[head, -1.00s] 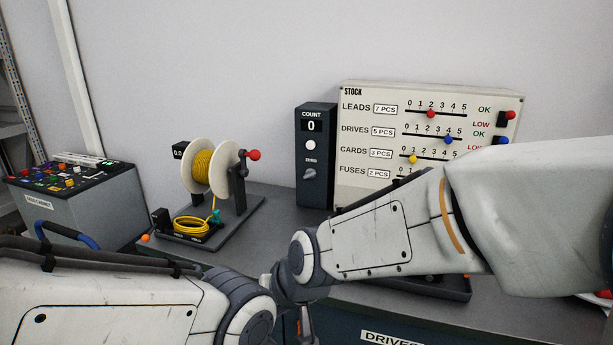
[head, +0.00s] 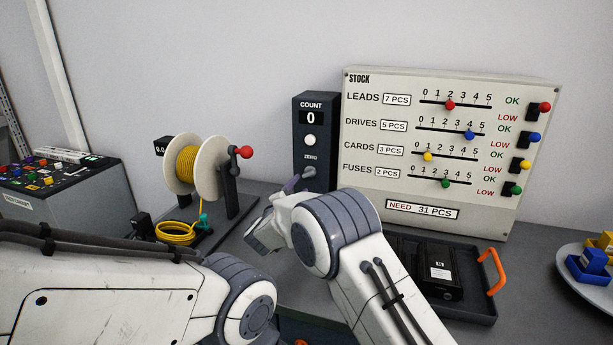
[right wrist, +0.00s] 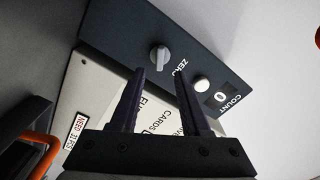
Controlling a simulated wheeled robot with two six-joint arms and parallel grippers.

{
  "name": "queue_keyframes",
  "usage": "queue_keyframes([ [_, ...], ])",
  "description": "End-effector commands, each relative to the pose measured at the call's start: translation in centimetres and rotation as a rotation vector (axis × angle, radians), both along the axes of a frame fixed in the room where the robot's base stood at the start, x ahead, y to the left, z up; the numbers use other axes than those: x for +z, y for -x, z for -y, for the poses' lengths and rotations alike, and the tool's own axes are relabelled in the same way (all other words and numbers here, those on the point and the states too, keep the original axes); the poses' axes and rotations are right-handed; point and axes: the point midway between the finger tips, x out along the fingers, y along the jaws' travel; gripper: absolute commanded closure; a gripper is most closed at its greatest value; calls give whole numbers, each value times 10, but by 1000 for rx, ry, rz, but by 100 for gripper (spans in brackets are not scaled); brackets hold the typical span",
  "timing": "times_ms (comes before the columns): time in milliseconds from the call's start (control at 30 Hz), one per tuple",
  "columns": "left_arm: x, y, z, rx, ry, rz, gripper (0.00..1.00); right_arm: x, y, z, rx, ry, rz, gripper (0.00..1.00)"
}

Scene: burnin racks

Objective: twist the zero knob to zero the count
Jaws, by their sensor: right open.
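The dark count box (head: 316,133) stands upright against the wall. Its display (head: 311,118) reads 0, with a white round button (head: 310,140) below it. The grey zero knob (head: 309,172) is low on its front, just beyond my right gripper (head: 292,184). In the right wrist view, the zero knob (right wrist: 160,57) shows past the tips of my right gripper (right wrist: 160,82), whose fingers are apart with nothing between them. The fingers are short of the knob and not around it. My left arm shows at lower left; its gripper is out of the picture.
A white stock board (head: 450,150) with sliders stands right of the box. A black tray (head: 480,305) with a dark drive (head: 437,270) lies before it. A cable reel (head: 212,168) stands to the left.

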Motion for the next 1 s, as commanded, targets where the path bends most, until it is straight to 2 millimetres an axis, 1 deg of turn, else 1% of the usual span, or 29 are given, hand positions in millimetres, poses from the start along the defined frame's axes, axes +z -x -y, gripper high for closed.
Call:
queue_keyframes([
  [33,5,0,0,0,0,0,55,2,-11,5,-3,0,1,54],
  [100,8,0,0,0,0,0,55,1,-23,9,-2,1,0,54],
  [200,12,0,0,0,0,0,55,1,-39,14,-1,2,0,54],
  [333,14,0,0,0,0,0,55,1,-53,19,-1,2,0,54],
  [500,16,0,0,0,0,0,55,1,-62,22,0,1,0,54],
  [800,16,0,0,0,0,0,55,0,-64,22,1,3,-1,54],
  [833,16,0,0,0,0,0,55,0,-64,22,1,3,-1,58],
  [867,16,0,0,0,0,0,55,0,-64,22,1,3,-1,69],
  [900,16,0,0,0,0,0,55,0,-64,22,1,3,-1,84],
  [933,16,0,0,0,0,0,55,0,-64,22,1,3,-1,96],
  [967,16,0,0,0,0,0,55,0,-64,22,1,3,-1,100],
  [1000,16,0,0,0,0,0,55,0,-64,22,1,3,-1,100],
])
